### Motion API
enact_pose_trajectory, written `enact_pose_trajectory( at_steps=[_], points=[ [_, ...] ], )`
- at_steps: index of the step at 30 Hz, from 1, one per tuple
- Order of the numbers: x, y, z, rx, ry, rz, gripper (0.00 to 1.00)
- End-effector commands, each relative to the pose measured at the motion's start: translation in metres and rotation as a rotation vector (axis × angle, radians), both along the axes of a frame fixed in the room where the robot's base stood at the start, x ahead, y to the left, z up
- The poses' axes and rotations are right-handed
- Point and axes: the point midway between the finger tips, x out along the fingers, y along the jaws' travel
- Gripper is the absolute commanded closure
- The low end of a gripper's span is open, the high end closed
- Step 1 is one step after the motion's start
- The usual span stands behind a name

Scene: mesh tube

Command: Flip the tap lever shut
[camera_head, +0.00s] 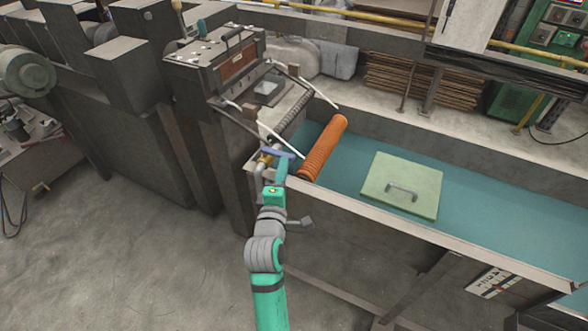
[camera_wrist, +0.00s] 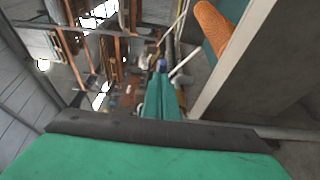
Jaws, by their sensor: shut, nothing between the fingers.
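The tap is a small brass fitting (camera_head: 264,161) at the near left end of the trough, with a blue lever (camera_head: 272,152) lying roughly crosswise over its top. My gripper (camera_head: 282,160) is shut and empty, its tip right at the lever in the head view; I cannot tell whether they touch. In the wrist view my green gripper (camera_wrist: 160,76) points away from the camera, with a bit of blue (camera_wrist: 161,65) at its tip. Part of the brass fitting (camera_wrist: 181,98) shows just right of the fingers, and the rest is hidden.
An orange mesh tube (camera_head: 324,148) leans in the teal-floored trough to the right; it also shows in the wrist view (camera_wrist: 212,25). A pale green lid with a handle (camera_head: 402,184) lies farther right. White rods (camera_head: 300,142) and a grey machine (camera_head: 215,62) stand close behind the tap.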

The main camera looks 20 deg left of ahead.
Motion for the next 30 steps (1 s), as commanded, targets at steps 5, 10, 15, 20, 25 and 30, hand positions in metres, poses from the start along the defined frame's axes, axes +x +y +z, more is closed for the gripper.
enact_pose_trajectory(
  at_steps=[5, 10, 15, 20, 25, 30],
  points=[
    [0.009, -0.006, 0.003, -0.001, -0.005, -0.011, 1.0],
    [0.01, -0.006, 0.002, -0.002, -0.005, -0.01, 1.0],
    [0.011, -0.006, 0.002, -0.003, -0.005, -0.011, 1.0],
    [0.011, -0.006, 0.002, -0.004, -0.007, -0.011, 1.0],
    [0.008, -0.005, 0.002, -0.005, -0.006, -0.01, 1.0],
    [-0.008, 0.0, 0.002, -0.004, -0.005, -0.005, 1.0]
  ],
)
